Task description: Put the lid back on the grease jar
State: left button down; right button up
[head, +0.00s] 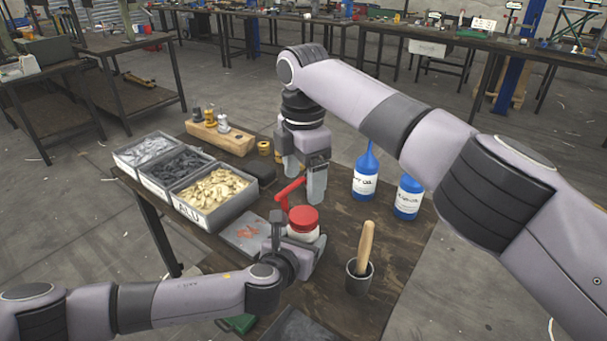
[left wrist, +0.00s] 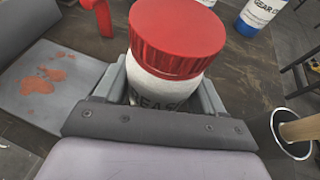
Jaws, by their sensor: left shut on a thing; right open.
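The white grease jar (head: 301,235) stands near the middle of the dark table, with its red lid (head: 303,217) on its top. In the left wrist view the ribbed red lid (left wrist: 178,38) covers the mouth of the jar (left wrist: 160,88); I cannot tell whether it is screwed tight. My left gripper (head: 303,246) is shut around the jar's body, with a finger on each side. The jar's lower part is hidden by the gripper. My right gripper (head: 303,182) is open and empty, pointing down behind the jar, apart from the lid.
A red handle (head: 289,191) rises just behind the jar. Several rivet bins (head: 210,215) stand at left, by a grey plate with red smears (head: 245,232). Blue oil bottles (head: 365,176) stand at right. A cup (head: 358,281) with a wooden handle is at front right.

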aim_at(303, 215)
jog(key=shift+n, duration=0.3)
jog(key=shift+f, duration=4.05)
jog(key=c, duration=1.1)
